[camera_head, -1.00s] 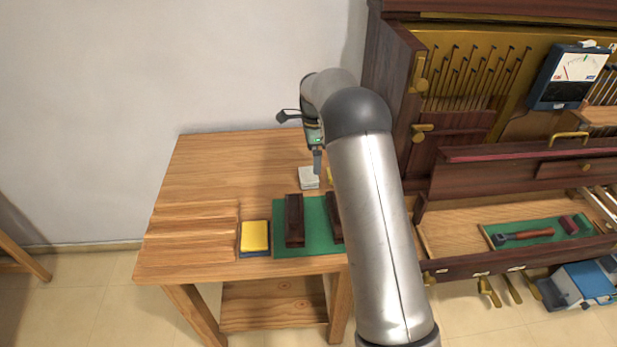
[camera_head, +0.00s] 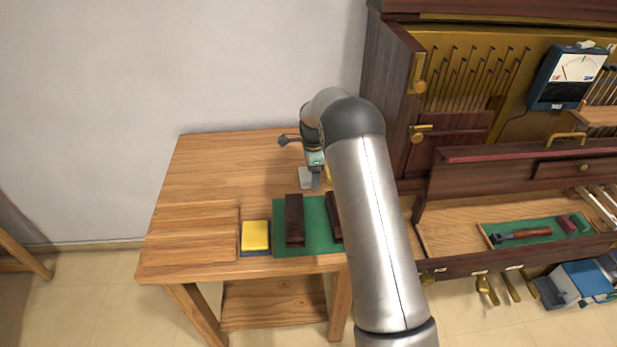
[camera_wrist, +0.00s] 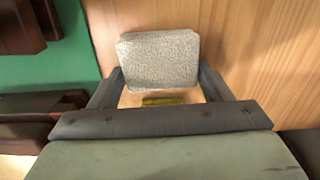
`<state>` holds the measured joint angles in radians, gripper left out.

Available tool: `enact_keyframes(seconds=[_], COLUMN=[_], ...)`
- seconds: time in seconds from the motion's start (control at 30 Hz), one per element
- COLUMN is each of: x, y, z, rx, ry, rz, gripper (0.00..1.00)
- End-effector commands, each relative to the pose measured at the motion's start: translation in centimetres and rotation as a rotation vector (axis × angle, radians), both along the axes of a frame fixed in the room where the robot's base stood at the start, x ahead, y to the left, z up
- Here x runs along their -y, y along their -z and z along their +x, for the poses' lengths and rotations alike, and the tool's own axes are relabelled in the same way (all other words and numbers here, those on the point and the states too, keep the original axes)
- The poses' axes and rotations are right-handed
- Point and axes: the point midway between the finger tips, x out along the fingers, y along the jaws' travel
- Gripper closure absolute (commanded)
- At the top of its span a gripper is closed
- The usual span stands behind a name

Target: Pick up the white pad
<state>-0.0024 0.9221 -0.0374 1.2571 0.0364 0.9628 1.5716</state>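The white pad (camera_wrist: 158,60) is a pale, rough-textured block lying on the wooden table. In the head view the white pad (camera_head: 305,178) is partly hidden by my gripper (camera_head: 315,182). In the wrist view my gripper (camera_wrist: 161,72) is open, with one finger along each side of the pad. The fingertips come close to the pad's edges; I cannot tell whether they touch it.
A green mat (camera_head: 315,237) with dark wooden blocks (camera_head: 294,220) lies in front of the pad. A yellow pad (camera_head: 255,235) sits on a blue one at the left. A small yellow thing (camera_wrist: 162,101) shows between the fingers. The piano (camera_head: 395,90) stands right.

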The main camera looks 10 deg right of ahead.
Motion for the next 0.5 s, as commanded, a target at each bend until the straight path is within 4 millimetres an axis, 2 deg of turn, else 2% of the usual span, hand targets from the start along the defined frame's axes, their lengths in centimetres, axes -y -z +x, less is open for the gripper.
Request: enact_keyframes(seconds=[0.03,0.07,0.1,0.5], x=[0.0,0.0,0.0,-0.01], y=[-0.01,-0.02,-0.02,-0.6], z=[0.0,0.0,0.0,0.04], rx=[0.0,0.0,0.0,0.001], ry=[0.0,0.0,0.0,0.0], rz=[0.0,0.0,0.0,0.0], gripper=[0.43,0.51,0.54,0.54])
